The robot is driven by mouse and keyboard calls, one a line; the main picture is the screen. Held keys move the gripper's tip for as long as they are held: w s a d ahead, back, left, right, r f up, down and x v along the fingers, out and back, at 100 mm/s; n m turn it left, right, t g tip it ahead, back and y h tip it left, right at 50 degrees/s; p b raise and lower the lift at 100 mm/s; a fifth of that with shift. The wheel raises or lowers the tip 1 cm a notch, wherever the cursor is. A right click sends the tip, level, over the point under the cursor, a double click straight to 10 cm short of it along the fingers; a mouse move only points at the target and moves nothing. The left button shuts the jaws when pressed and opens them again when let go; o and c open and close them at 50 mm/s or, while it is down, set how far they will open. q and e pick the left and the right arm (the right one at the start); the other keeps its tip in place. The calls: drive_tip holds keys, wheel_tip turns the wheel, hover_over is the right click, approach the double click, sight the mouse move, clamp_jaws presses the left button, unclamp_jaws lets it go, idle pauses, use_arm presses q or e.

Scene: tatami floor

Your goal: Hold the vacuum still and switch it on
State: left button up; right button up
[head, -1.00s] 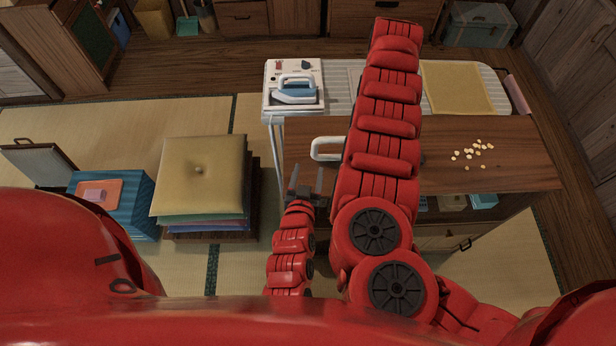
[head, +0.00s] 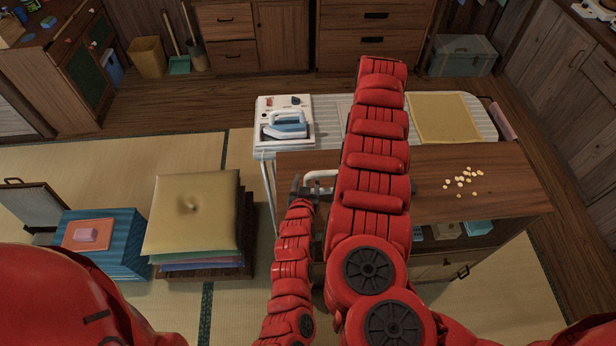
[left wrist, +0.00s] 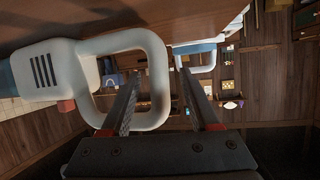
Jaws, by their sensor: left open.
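The vacuum shows as a white loop handle (head: 322,176) at the left edge of the wooden tabletop; my right arm hides the rest in the head view. In the left wrist view its white body with dark slots (left wrist: 43,70) and its loop handle (left wrist: 154,75) fill the left side. My left gripper (head: 308,185) is open at the handle. In the left wrist view its fingers (left wrist: 161,78) appear on either side of the loop's right bar; I cannot tell whether they touch. My right gripper is out of sight beyond my right arm.
Pale crumbs (head: 462,180) lie on the wooden tabletop (head: 440,207). Behind it, an ironing board (head: 330,108) holds an iron (head: 286,128) and a yellow cloth (head: 444,118). Stacked cushions (head: 193,212) and a blue striped box (head: 125,252) stand on the tatami at left.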

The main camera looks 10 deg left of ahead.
use_arm(q)
drive_tip(key=shift+x, duration=1.35)
drive_tip(key=shift+c, duration=0.4)
clamp_jaws()
